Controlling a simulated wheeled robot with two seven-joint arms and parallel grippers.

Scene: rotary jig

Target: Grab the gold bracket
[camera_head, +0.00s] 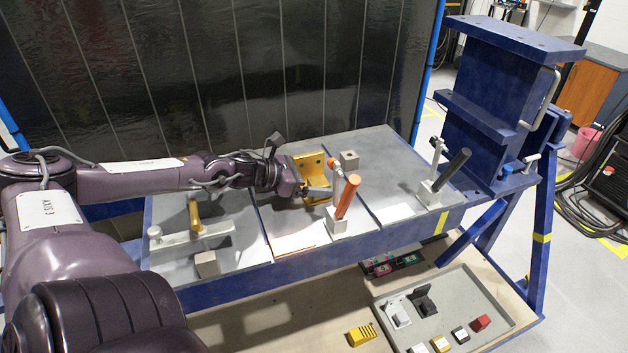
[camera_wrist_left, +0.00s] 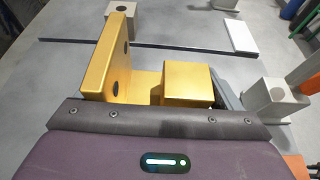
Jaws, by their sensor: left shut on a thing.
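The gold bracket (camera_head: 311,172) stands on the middle grey plate of the blue jig table, near the orange-handled clamp. In the left wrist view the bracket (camera_wrist_left: 111,57) shows an upright plate with holes and a gold block beside it. My left gripper (camera_head: 317,191) reaches in from the left and is shut on the bracket. Its body hides the lower part of the bracket in the wrist view, and the fingertips are mostly hidden there. My right gripper is not in view.
An orange-handled clamp (camera_head: 346,199) stands just right of the bracket. A small grey block (camera_head: 349,160) sits behind it. A grey parts tray (camera_head: 462,290) lies below.

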